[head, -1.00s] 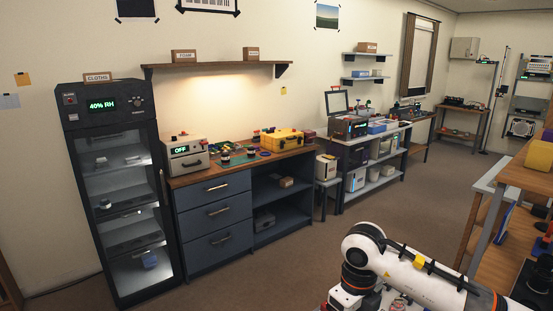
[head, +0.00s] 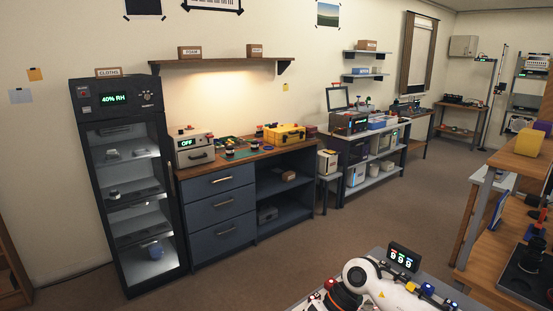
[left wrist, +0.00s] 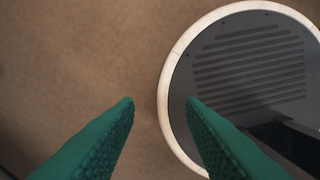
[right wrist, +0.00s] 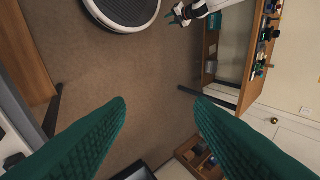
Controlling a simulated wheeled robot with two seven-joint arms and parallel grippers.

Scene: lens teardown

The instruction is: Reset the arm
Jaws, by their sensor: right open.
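My left gripper (left wrist: 160,102) shows in the left wrist view as two green ridged fingers held wide apart, with nothing between them. It hangs over the brown floor beside a round dark disc with a white rim, part of my base. My right gripper (right wrist: 160,102) shows in the right wrist view, also with its green fingers apart and empty, above open floor. In the head view a white arm link of mine (head: 400,287) crosses the bottom right; no fingertips show there.
A glass-fronted dry cabinet (head: 127,185) and a blue drawer bench (head: 218,212) stand along the left wall. A wooden shelf unit (head: 510,200) is at the right. A small display reading 999 (head: 403,257) stands close behind my arm. The carpet between is clear.

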